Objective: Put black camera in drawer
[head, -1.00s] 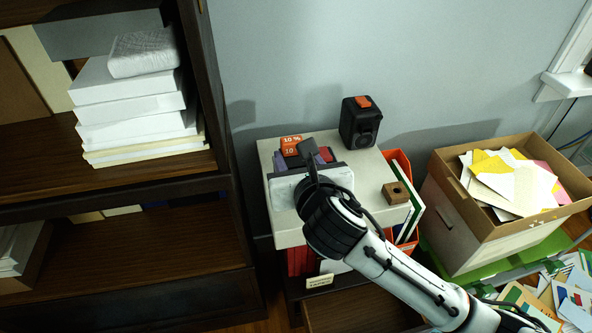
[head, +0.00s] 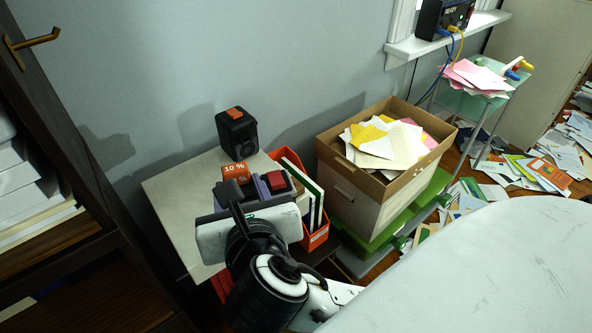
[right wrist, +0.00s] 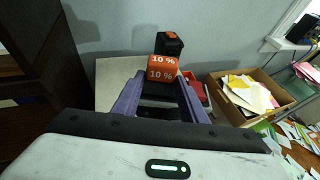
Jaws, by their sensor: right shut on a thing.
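The black camera (head: 237,133) with an orange top stands upright at the back of the pale cabinet top (head: 170,195), against the wall. It also shows in the right wrist view (right wrist: 168,42), partly hidden by an orange block. My right gripper (head: 248,186) is in front of the camera, above the cabinet's front right part. It appears shut on the orange block (head: 235,174) marked "10 %", which shows at its purple fingertips in the right wrist view (right wrist: 161,69). The drawer is hidden behind my arm. My left gripper is not in view.
An orange file holder (head: 315,238) with folders stands right of the gripper. A cardboard box (head: 345,190) of papers stands further right. A dark bookshelf (head: 75,180) rises at the left. The cabinet's left part is bare. Papers litter the floor at right.

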